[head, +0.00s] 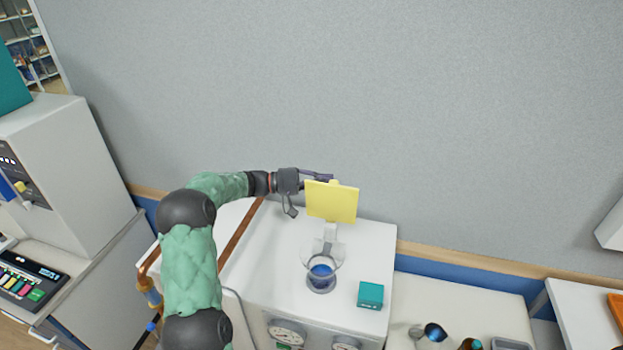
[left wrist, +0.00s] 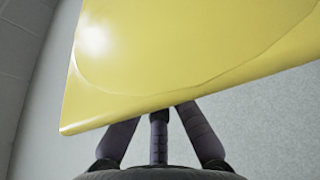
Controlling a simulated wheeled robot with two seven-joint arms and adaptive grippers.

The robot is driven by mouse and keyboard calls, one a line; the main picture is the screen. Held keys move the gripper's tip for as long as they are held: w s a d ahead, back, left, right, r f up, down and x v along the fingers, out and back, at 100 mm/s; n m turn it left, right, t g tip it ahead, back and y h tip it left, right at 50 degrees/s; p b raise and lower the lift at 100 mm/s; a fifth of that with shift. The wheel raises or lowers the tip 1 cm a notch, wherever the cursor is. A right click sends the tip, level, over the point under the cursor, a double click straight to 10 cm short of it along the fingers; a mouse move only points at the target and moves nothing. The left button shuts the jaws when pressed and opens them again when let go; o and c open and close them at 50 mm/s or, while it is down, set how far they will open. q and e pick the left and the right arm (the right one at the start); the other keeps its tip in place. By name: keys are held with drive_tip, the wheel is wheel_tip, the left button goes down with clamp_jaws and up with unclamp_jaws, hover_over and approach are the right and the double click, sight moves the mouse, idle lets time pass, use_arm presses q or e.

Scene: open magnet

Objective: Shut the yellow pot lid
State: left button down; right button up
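The yellow pot lid (head: 332,202) is a flat square plate. It stands upright, raised on a hinge above the clear pot (head: 322,278) with blue contents, on top of a white machine. My left gripper (head: 318,177) comes in from the left and reaches the lid's upper left edge, with its fingers partly behind the lid. In the left wrist view the yellow lid (left wrist: 185,60) fills the upper part and hides the fingertips of my left gripper (left wrist: 158,118). I cannot tell whether it touches the lid. My right gripper is not in view.
A small teal box (head: 370,295) sits on the white machine (head: 270,285), right of the pot. A grey wall (head: 400,100) rises behind. Bottles (head: 435,335) stand on the lower counter at right. The machine top between pot and teal box is clear.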

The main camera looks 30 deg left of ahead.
use_arm(q)
drive_tip(key=shift+w+d, duration=0.3)
drive_tip(key=shift+d, duration=0.15)
